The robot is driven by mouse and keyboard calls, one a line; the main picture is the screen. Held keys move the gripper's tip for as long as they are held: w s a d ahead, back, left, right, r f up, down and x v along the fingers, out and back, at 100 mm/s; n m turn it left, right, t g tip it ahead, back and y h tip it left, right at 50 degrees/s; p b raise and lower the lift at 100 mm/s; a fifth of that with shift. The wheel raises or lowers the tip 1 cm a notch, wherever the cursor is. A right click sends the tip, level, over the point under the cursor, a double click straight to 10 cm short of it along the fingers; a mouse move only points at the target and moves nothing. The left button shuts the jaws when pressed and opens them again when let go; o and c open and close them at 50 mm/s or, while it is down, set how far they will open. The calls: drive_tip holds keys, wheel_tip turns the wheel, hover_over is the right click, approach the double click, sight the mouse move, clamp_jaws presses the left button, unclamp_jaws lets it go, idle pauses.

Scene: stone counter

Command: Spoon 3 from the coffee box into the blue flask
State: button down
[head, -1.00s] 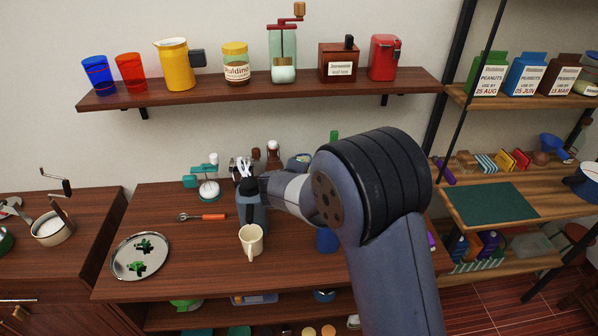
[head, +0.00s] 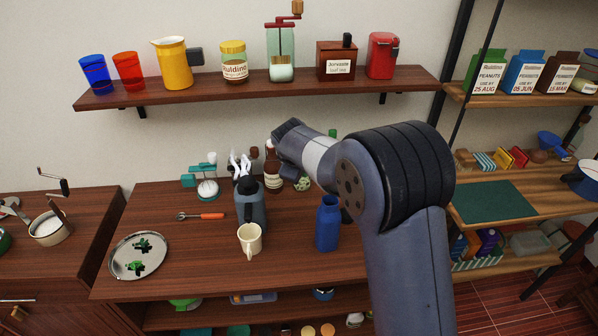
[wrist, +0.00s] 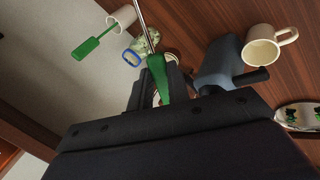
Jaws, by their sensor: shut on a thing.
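My gripper (wrist: 152,92) is shut on a green-handled utensil (wrist: 158,76) in the wrist view. Its thin metal shaft runs up out of the frame, so its far end is hidden. In the head view my gripper is not clearly visible; my wrist hangs over the back of the counter. The blue flask (head: 328,224) stands upright on the counter, left of my forearm. I cannot tell for certain which container is the coffee box. A brown box (head: 336,66) with a white label and a red canister (head: 383,56) stand on the wall shelf.
A cream mug (head: 250,241) and a grey-blue pot (head: 251,207) stand left of the flask. A silver tray (head: 122,266) and an orange-handled tool (head: 210,216) lie further left. Bottles (head: 273,172) stand behind the pot. The counter front is mostly clear.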

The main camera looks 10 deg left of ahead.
drive_tip(key=g, duration=0.1)
drive_tip(key=w+r+g, duration=0.1)
drive_tip(key=g, duration=0.2)
drive_tip(key=shift+w+d+r+y, duration=0.15)
drive_tip(key=shift+r+y, duration=0.1)
drive_tip(key=shift+y, duration=0.15)
drive_tip(key=shift+w+r+g, duration=0.15)
drive_tip(key=shift+r+g, duration=0.25)
drive_tip(key=shift+g, duration=0.7)
